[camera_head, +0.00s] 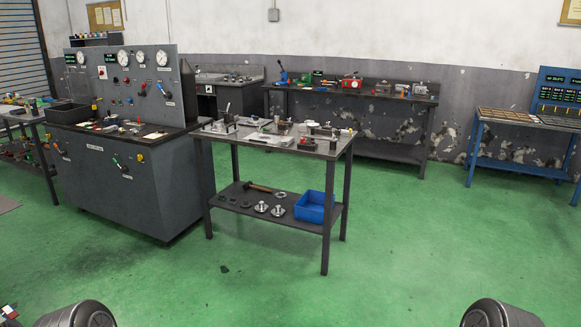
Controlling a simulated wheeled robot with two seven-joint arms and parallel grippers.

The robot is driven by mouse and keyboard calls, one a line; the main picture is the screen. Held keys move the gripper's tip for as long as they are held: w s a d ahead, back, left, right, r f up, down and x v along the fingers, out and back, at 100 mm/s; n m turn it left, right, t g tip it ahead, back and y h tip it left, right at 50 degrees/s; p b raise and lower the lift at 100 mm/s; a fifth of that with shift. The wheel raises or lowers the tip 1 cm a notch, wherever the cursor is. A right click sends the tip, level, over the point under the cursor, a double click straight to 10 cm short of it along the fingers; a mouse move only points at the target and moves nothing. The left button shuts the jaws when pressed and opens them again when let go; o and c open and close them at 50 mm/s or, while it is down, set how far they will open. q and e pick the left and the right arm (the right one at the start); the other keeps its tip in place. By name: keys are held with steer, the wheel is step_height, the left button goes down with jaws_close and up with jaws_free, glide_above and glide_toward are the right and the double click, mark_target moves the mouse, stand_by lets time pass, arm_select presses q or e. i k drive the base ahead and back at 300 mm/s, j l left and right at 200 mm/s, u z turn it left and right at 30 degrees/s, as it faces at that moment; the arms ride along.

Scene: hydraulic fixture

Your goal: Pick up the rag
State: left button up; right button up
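I cannot clearly make out a rag in the head view. A small dark flat patch (224,269) lies on the green floor in front of the middle table; I cannot tell whether it is cloth or a stain. A pale flat item (153,136) lies on the test bench's top, too small to identify.
A grey hydraulic test bench (110,180) with gauges stands at left. Beside it, a metal table (322,154) carries several parts, with a blue bin (314,208) on its lower shelf. A long workbench (350,92) and blue-framed table (520,165) stand behind. The front floor is mostly clear.

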mark_target(288, 140)
steer(key=i, duration=1.3)
steer(key=i+l+u, duration=0.1)
steer(key=i, duration=1.2)
steer(key=i+l+u, duration=0.1)
steer(key=i+u, duration=0.2)
steer(key=i, duration=0.15)
steer(key=i+l+u, duration=0.3)
steer(key=i, duration=0.15)
steer(key=i+l+u, duration=0.3)
steer(key=i, duration=0.15)
